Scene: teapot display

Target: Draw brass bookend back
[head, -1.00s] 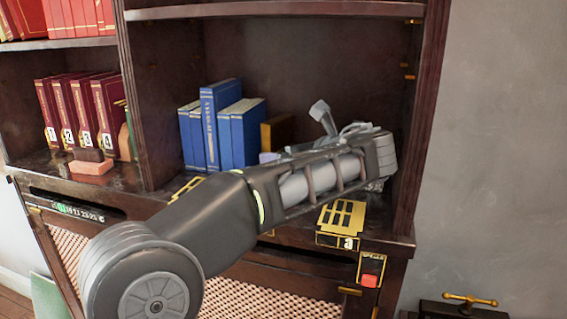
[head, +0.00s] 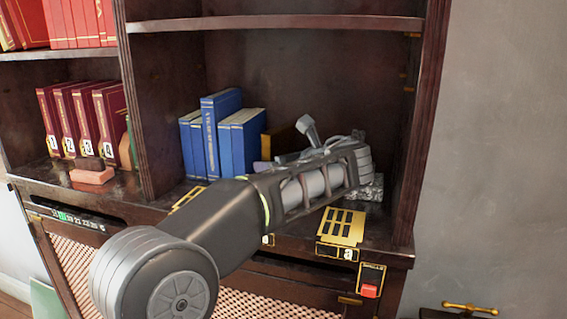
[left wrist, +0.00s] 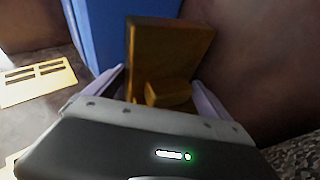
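The brass bookend (head: 282,137) stands upright on the shelf against the right side of the blue books (head: 222,132). In the left wrist view the bookend (left wrist: 172,55) shows as a tall plate with a small block (left wrist: 168,94) on its near side. My left gripper (left wrist: 158,88) is open, with one pale finger on each side of the small block. Gaps show between the fingers and the block. In the head view my left arm and wrist hide the bookend's lower part and most of the gripper. My right gripper is in neither view.
Brass plates (head: 342,227) lie on the shelf's front ledge, with a red button (head: 369,291) below. Upright dividers bound the compartment left and right. Red books (head: 85,120) stand in the left compartment. A grey rough block (head: 371,188) shows behind my wrist.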

